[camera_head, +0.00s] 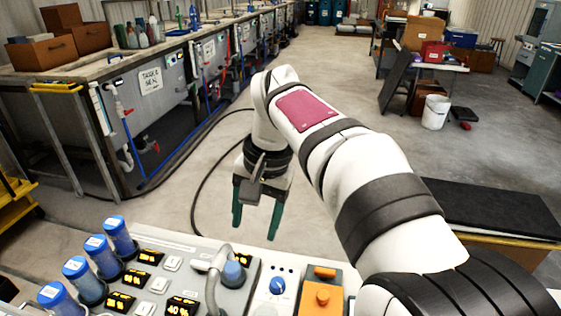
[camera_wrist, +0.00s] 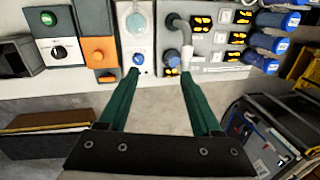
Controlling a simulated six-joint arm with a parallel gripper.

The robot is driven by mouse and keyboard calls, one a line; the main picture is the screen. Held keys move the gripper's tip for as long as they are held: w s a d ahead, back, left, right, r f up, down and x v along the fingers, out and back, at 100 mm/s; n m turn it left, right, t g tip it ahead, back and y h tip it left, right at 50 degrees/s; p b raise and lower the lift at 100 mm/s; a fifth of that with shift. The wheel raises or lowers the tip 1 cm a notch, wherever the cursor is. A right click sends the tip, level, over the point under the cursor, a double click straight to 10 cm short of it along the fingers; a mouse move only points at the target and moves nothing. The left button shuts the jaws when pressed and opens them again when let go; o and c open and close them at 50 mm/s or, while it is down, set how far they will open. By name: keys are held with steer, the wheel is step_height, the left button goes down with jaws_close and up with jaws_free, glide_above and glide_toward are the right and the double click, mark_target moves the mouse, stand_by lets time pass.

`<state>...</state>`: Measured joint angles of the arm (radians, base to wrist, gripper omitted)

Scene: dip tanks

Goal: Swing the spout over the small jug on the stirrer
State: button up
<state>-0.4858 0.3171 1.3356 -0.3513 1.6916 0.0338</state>
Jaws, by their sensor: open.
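The spout is a grey bent pipe (camera_head: 214,278) on the bench unit in the head view; it also shows in the wrist view (camera_wrist: 183,32), its pale end towards my gripper. In the wrist view a clear round vessel, seemingly the small jug (camera_wrist: 136,24), stands on the pale stirrer (camera_wrist: 150,62) with a blue knob, left of the spout. The spout is beside the jug, not over it. In the head view the stirrer (camera_head: 264,284) shows; I cannot make out the jug. My gripper (camera_head: 254,230) is open and empty beyond the unit's far edge, apart from the spout.
A blue-topped knob (camera_head: 233,272) stands close beside the spout. Several blue-capped bottles (camera_head: 104,256) and lit displays (camera_head: 151,257) are to the left. An orange box (camera_head: 322,297) is right of the stirrer. Open floor (camera_head: 180,195) lies beyond the unit.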

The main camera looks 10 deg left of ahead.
steer(key=n, duration=0.1)
glide_toward(218, 260)
steer(key=f, duration=0.3)
steer(key=a+f, duration=0.1)
steer(key=f, duration=0.5)
steer(key=shift+a+f, duration=0.15)
steer(key=shift+a, duration=0.15)
jaws_close()
stand_by(0.7)
